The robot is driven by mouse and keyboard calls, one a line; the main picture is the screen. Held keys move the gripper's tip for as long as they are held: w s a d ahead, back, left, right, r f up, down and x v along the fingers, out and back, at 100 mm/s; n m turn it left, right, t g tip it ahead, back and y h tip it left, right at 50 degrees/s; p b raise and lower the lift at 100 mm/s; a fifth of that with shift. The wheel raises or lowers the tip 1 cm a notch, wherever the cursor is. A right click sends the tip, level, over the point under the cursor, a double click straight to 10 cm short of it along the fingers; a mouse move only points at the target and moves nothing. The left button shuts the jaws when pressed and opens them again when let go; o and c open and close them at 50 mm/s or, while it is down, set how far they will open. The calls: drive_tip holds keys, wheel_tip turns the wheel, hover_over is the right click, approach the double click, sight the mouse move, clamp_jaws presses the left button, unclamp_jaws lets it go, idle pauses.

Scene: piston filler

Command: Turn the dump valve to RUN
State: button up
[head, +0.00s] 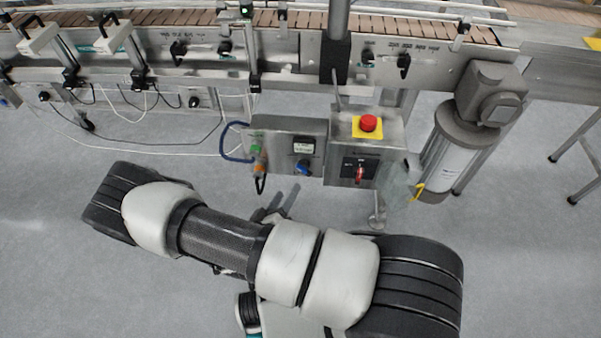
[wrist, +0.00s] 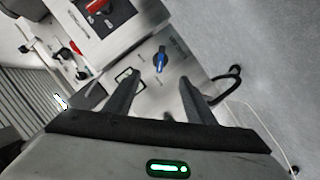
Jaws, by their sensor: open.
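A blue knob (head: 304,167) sits on the front of a grey control box (head: 272,137), below a small dark display. In the wrist view the blue knob (wrist: 160,61) stands upright on the panel, with small markings around it too small to read. I cannot read which control is labelled as the dump valve. My gripper (wrist: 160,78) is open and empty, its two dark fingers pointing at the panel, with the knob showing ahead of the gap between them. The fingers do not appear to touch the knob. In the head view my arm mostly hides the gripper.
A box with a red stop button (head: 368,123) and a red switch (head: 359,173) adjoins on the right. The red switch shows at the wrist view's top (wrist: 97,6). A blue hose (head: 229,142) loops at the left. A conveyor (head: 180,50) runs behind; a motor (head: 490,92) stands right.

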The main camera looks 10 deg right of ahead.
sight(301, 171)
drive_tip(key=b+x, duration=0.2)
drive_tip(key=x, duration=1)
drive_tip(key=shift+w+d, duration=0.25)
drive_tip(key=c, duration=1)
drive_tip(key=shift+c, duration=0.2)
